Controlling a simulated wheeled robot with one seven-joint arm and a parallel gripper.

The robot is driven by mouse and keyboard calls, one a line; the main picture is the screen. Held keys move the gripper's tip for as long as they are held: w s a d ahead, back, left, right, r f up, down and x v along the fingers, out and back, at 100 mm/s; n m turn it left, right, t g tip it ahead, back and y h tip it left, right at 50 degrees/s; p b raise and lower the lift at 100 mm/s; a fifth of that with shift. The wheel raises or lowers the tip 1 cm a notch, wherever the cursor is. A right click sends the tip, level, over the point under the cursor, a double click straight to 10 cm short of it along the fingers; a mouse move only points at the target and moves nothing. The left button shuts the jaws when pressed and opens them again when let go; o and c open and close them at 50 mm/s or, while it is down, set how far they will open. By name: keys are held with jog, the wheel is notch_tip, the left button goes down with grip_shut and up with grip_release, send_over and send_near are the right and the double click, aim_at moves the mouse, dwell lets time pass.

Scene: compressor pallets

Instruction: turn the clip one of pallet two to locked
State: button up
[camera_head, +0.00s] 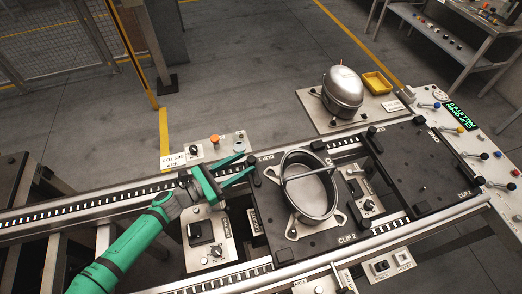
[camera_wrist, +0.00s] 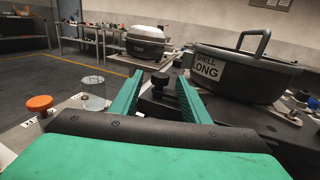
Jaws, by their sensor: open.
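A black pallet (camera_head: 285,241) sits on the conveyor and carries a round metal shell (camera_head: 310,190) with a bar across its top. In the wrist view the shell (camera_wrist: 240,72) bears a "SHELL LONG" label. The "CLIP 1" label (camera_head: 266,157) is at the pallet's far left corner, and a "CLIP 2" label is on its near edge. My gripper (camera_head: 247,163) is open and empty at that far left corner. A black-knobbed clip (camera_wrist: 160,80) shows between the green fingers in the wrist view, with gaps on both sides. I cannot tell whether it is locked.
A second black pallet (camera_head: 432,170) lies to the right. A metal dome (camera_head: 342,88) and a yellow tray (camera_head: 377,82) stand behind the line. A panel with an orange button (camera_head: 214,138) is beside my gripper. A control panel with coloured knobs and a green display (camera_head: 457,117) is at right.

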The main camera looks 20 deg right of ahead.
jog(key=x, duration=0.8)
jog(key=shift+d, duration=0.15)
jog(key=shift+c, duration=0.4)
grip_shut()
